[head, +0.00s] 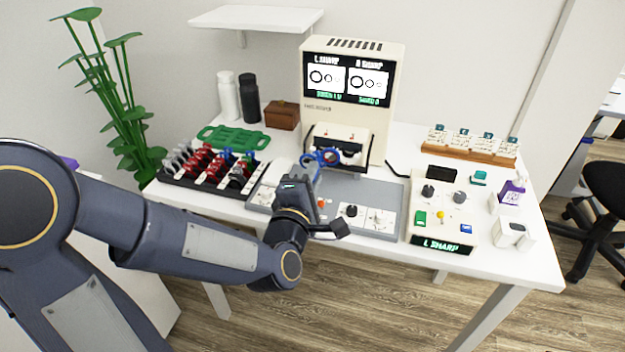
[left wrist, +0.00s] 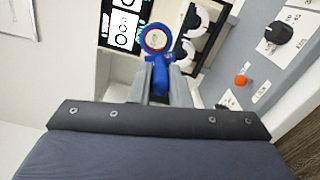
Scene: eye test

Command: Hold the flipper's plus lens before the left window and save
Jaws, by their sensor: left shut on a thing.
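My left gripper (head: 312,182) is shut on the blue flipper (left wrist: 160,75), between its two fingers in the left wrist view (left wrist: 161,92). In the wrist view one ring has a pale lens with a reddish rim (left wrist: 156,39). The tester (head: 350,60) is a cream box whose screen reads "L SHARP" and seemingly "R SHARP", with smaller green text below. The flipper partly covers the left window; the right window (head: 351,155) shows beside it. Whether ring and window line up is unclear. My right gripper is out of view.
A control box (head: 441,205) with knobs, coloured buttons and a display reading "L SHARP" stands right of the grey base plate (head: 385,200). A black rack (head: 180,185) of red, white and blue pieces is left. A green tray (head: 232,138) and card stand (head: 470,150) lie behind.

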